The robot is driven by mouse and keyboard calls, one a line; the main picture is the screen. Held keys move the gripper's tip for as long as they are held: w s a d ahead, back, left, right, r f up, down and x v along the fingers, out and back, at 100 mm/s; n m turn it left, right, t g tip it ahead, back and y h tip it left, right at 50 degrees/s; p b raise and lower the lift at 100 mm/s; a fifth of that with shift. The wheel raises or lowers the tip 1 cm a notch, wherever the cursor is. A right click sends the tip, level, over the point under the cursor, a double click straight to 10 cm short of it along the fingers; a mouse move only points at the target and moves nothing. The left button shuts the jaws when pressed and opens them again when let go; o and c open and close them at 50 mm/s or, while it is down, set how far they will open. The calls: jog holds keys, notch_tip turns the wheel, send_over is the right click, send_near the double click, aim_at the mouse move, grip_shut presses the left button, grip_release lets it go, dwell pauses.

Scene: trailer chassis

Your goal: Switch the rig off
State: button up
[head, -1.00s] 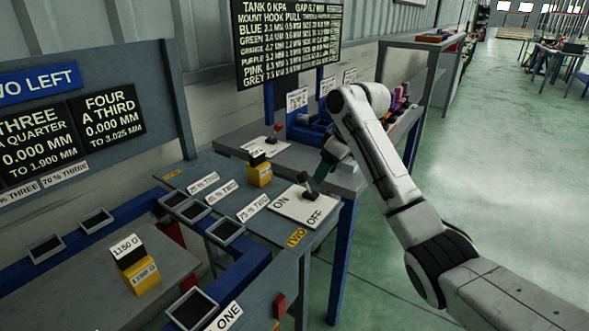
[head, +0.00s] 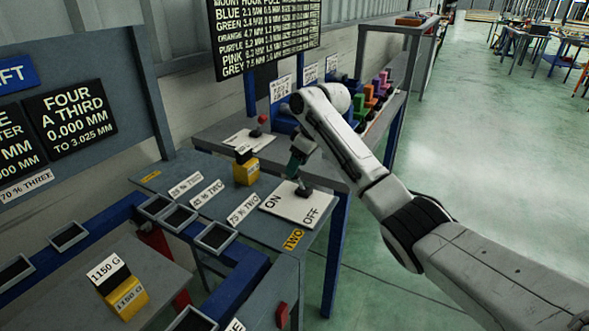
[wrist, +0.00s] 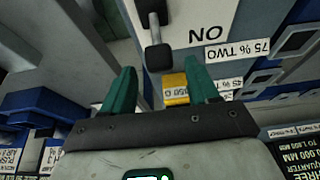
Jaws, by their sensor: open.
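The switch is a white plate (head: 291,209) marked ON on the left and OFF on the right, with a black lever (head: 304,188) at its back edge. In the wrist view the lever (wrist: 154,30) lies just beyond my fingertips, roughly between their lines, with the ON lettering to its right. My gripper (head: 294,166) is just above and behind the lever in the head view.
A yellow weight block (head: 246,170) stands left of the plate. Another white plate (head: 248,139) with a red-topped lever is behind. Colored blocks (head: 371,95) line the back bench. A yellow 1150 G weight (head: 125,295) sits front left. Open floor lies to the right.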

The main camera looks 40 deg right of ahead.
jog(key=shift+x, duration=1.35)
jog(key=shift+s, duration=0.1)
grip_shut()
